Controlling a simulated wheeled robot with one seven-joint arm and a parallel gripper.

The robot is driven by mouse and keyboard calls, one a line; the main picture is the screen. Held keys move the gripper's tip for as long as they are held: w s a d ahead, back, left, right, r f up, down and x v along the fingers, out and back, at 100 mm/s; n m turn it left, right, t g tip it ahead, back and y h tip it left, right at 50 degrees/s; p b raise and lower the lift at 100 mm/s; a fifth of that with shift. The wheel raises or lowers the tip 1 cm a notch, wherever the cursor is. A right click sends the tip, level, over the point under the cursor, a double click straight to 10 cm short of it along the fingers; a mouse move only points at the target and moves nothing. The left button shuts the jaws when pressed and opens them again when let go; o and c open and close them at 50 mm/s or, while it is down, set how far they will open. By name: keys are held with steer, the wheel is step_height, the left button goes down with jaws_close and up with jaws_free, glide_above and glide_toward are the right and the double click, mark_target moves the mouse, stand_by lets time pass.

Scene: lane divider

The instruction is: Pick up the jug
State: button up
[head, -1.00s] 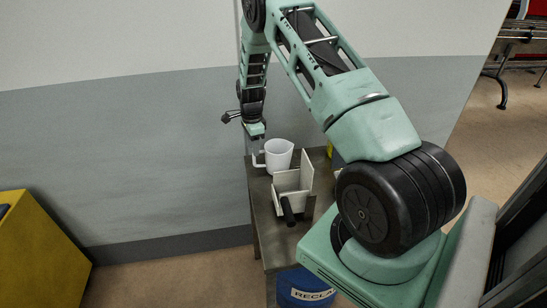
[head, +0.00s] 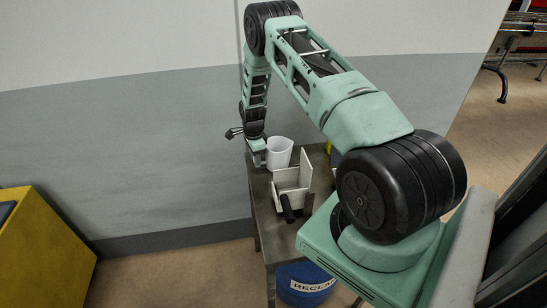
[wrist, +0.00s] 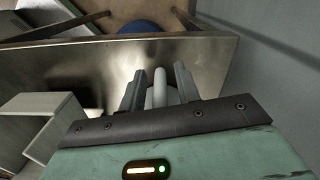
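The white jug (head: 280,153) stands upright at the far end of a small metal table (head: 268,222). My gripper (head: 258,160) is low beside the jug's left side, at the handle. In the wrist view, the pale handle (wrist: 160,88) stands between the two fingers of my gripper (wrist: 159,88). The fingers are apart, with a gap showing on each side of the handle, so it does not look clamped. In the head view, my gripper hides most of the handle. The jug's body is not clear in the wrist view.
A pale upright divider (head: 305,170) stands on the table close in front of the jug, with a black cylinder (head: 287,208) beside it. A blue drum (head: 305,287) is under the table. The grey wall (head: 150,150) is close behind. A yellow cabinet (head: 45,250) stands at left.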

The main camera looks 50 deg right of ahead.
jaws_close()
steer(key=shift+r, duration=0.1)
